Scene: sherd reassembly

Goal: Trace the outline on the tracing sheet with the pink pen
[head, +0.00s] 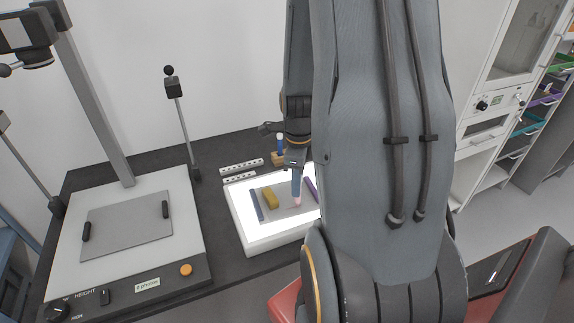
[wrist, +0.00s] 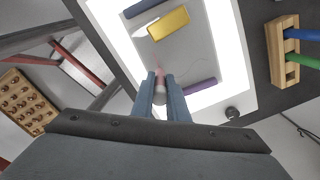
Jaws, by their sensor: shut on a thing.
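My gripper (wrist: 160,78) is shut on the pink pen (wrist: 159,96), which stands between its two fingers. In the head view my gripper (head: 297,168) is over the light box, and the pink pen (head: 297,199) points down at the grey tracing sheet (head: 282,213). The sheet also shows in the wrist view (wrist: 190,58), lying on the bright light box (head: 268,242). A faint curved line shows on the sheet near the purple bar. I cannot tell whether the pen tip touches the sheet.
A yellow block (wrist: 168,23), a dark blue bar (wrist: 142,8) and a purple bar (wrist: 199,87) lie on the sheet. A wooden holder (wrist: 277,52) with blue and green pens stands beside the light box. A copy stand (head: 125,238) is at left.

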